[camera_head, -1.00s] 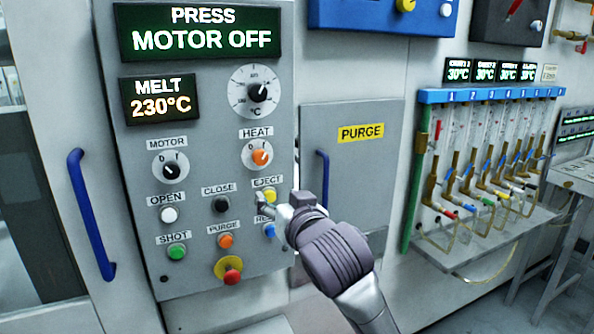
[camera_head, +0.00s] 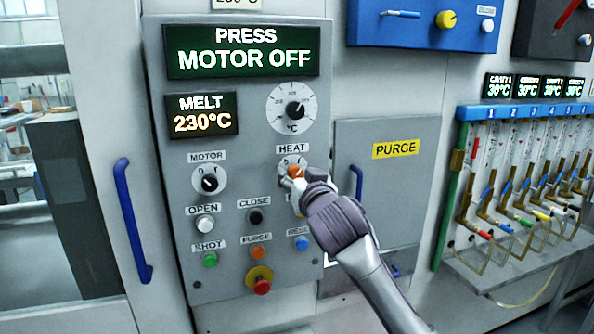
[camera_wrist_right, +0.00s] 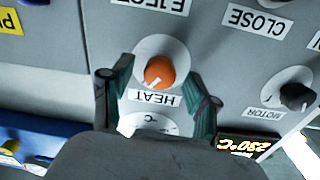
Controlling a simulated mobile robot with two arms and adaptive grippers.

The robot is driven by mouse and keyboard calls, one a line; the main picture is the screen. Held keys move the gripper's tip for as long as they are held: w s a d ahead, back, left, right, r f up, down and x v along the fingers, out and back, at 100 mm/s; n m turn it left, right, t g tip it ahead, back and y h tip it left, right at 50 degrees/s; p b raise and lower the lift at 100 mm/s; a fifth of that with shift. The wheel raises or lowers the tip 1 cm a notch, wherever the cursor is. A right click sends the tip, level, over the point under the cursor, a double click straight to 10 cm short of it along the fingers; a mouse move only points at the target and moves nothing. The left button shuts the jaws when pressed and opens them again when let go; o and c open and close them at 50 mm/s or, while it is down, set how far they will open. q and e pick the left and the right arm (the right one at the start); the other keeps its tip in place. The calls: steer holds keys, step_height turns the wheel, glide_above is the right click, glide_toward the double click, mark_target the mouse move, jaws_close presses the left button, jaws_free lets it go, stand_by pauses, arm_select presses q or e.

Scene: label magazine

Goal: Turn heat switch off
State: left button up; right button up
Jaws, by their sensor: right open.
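The heat switch (camera_head: 294,171) is an orange knob on a white dial under the HEAT label on the grey control panel. In the right wrist view the orange knob (camera_wrist_right: 159,71) shows upside down, between the two fingers. My right gripper (camera_head: 290,178) is at the heat switch and covers the lower part of its dial. In the right wrist view the gripper (camera_wrist_right: 158,85) is open, with one finger on each side of the knob; I cannot tell whether they touch it. My left gripper is not in view.
The black motor knob (camera_head: 210,181) is left of the heat switch, and the temperature dial (camera_head: 293,108) is above. Several push buttons sit below, with a red emergency knob (camera_head: 261,283) at the bottom. A blue handle (camera_head: 357,182) stands close on the right.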

steer(key=shift+w+a, duration=0.1)
steer(key=shift+w, duration=0.2)
steer(key=shift+c, duration=0.3)
jaws_close()
